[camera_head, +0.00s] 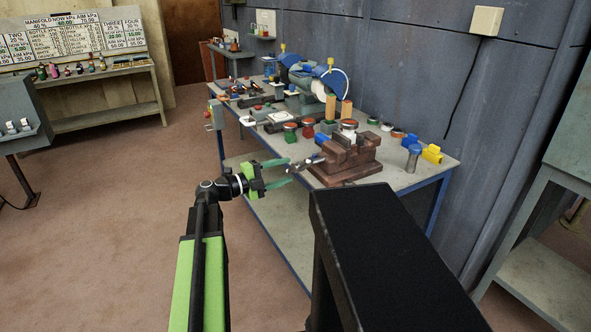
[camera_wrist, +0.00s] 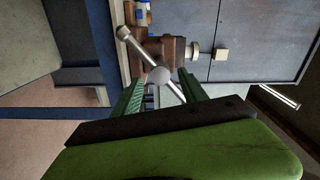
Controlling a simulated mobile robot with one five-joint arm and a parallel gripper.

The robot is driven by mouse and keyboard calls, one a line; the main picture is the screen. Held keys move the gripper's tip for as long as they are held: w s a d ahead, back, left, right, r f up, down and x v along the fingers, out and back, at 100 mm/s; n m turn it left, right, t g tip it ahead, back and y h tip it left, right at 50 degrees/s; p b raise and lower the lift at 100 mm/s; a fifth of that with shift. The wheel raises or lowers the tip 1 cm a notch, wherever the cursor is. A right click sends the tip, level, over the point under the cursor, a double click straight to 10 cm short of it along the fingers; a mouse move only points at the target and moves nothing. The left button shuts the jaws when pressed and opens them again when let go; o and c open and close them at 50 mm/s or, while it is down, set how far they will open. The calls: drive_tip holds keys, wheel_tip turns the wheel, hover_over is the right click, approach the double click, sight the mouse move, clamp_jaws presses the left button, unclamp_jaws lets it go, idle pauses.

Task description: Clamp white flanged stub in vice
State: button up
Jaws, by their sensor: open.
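The brown vice (camera_head: 345,160) stands on the near end of the bench. Contact with the handle cannot be told.
The bench (camera_head: 399,180) holds several jars, a blue block, a yellow block (camera_head: 432,153) and a grey-blue cylinder (camera_head: 413,158) near the vice. A grey wall (camera_head: 420,70) stands behind. A grey cabinet (camera_head: 570,120) is at right. Open floor lies left of the bench.

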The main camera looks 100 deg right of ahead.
drive_tip(key=v, duration=1.2)
drive_tip(key=shift+w, duration=0.15)
drive_tip(key=shift+a, duration=0.1)
